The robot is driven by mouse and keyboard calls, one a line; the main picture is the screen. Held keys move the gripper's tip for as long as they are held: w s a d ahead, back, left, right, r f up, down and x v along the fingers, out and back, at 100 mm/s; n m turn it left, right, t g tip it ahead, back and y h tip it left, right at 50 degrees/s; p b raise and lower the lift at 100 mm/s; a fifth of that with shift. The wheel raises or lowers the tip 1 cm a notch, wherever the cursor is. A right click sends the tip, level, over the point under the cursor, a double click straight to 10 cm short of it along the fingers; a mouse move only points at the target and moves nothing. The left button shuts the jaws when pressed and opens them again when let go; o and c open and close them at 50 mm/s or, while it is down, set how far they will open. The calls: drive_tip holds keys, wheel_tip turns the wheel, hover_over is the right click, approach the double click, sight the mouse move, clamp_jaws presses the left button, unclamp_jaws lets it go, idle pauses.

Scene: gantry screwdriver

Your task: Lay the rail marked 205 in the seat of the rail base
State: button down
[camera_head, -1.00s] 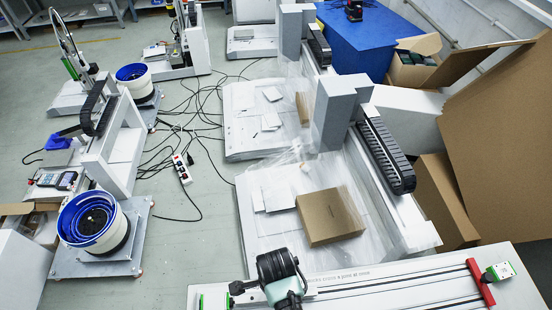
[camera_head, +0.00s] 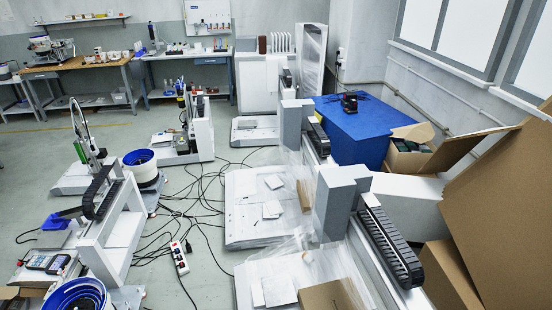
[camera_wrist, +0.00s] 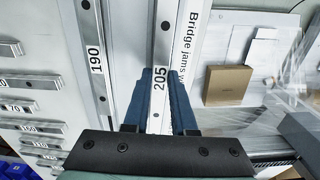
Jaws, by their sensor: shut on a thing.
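In the wrist view, my gripper (camera_wrist: 160,128) is shut on the rail marked 205 (camera_wrist: 164,45), a long pale metal bar with dark holes. The rail runs from between the fingers toward the top edge of the picture. Its near end is partly hidden by my gripper. The gripper does not show in the head view. I cannot make out the rail base or its seat for certain in either current view.
A rail marked 190 (camera_wrist: 94,52) lies to the left of the held rail. A cardboard box (camera_wrist: 228,84) is to the right. The head view shows gantry machines and loose cables (camera_head: 200,200) on the floor.

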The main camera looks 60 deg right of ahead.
drive_tip(key=shift+f, duration=0.5)
drive_tip(key=c, duration=0.6)
unclamp_jaws()
drive_tip(key=shift+c, duration=0.2)
wheel_tip(320, 180, up, 13)
drive_tip(key=shift+r+p, duration=0.1)
drive_tip(key=shift+p, duration=0.2)
wheel_tip(320, 180, up, 7)
drive_tip(key=p, duration=0.8)
